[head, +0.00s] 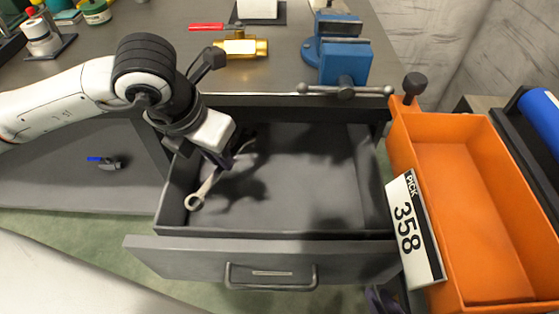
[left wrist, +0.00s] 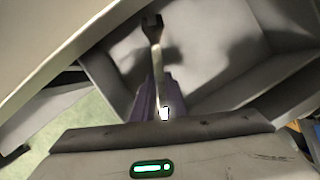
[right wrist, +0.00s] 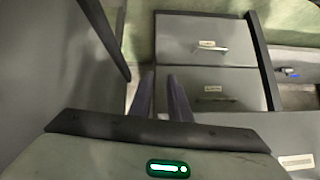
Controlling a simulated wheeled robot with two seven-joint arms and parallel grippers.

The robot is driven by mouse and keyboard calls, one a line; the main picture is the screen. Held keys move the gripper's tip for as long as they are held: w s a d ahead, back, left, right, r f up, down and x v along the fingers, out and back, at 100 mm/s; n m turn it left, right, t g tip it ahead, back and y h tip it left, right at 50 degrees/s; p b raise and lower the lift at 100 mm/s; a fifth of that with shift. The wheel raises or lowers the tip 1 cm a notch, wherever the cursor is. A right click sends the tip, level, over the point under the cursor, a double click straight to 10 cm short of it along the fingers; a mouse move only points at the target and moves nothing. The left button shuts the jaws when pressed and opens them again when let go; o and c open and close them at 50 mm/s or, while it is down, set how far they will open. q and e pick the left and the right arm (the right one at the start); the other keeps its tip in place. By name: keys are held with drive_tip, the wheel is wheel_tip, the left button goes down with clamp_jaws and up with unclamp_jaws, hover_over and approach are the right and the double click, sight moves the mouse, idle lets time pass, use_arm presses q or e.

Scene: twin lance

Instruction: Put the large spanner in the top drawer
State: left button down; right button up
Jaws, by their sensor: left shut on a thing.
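The large spanner (head: 207,187) is silver, with a ring end toward the drawer's front left corner. My left gripper (head: 222,160) is shut on it and holds it tilted within the open top drawer (head: 300,195). Whether the spanner touches the drawer floor I cannot tell. In the left wrist view the spanner (left wrist: 156,65) runs up from between the purple fingers (left wrist: 158,105). My right gripper (right wrist: 160,85) has its fingers apart with nothing between them; purple fingertips show at the head view's bottom edge (head: 380,300).
A blue vise (head: 338,50) and a brass valve with a red handle (head: 240,47) are on the bench behind the drawer. An orange bin (head: 470,200) labelled PICK 358 stands to the right. The drawer's right side is clear.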

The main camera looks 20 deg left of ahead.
use_arm(q)
drive_tip(key=shift+w+f, duration=0.2)
drive_tip(key=w+d+f+b, duration=0.1)
drive_tip(key=w+d+f, duration=0.6)
drive_tip(key=d, duration=0.3)
drive_tip(key=shift+w+d+f+n, duration=0.25)
drive_tip(key=shift+w+f+n, duration=0.1)
drive_tip(key=shift+w, duration=0.55)
use_arm(e)
drive_tip(key=shift+a+f, duration=0.1)
drive_tip(key=shift+f, duration=0.05)
use_arm(q)
drive_tip(key=shift+f+b, duration=0.4)
drive_tip(key=shift+b, duration=0.1)
drive_tip(key=shift+f, duration=0.25)
use_arm(e)
drive_tip(key=shift+w+f, duration=0.15)
drive_tip(key=shift+f, duration=0.3)
use_arm(q)
drive_tip(key=shift+b, duration=0.35)
use_arm(e)
drive_tip(key=shift+a, duration=0.1)
use_arm(q)
drive_tip(key=c, duration=1.8)
unclamp_jaws()
drive_tip(key=shift+s+f, duration=0.1)
drive_tip(key=shift+s, duration=0.05)
use_arm(e)
drive_tip(key=shift+r, duration=0.1)
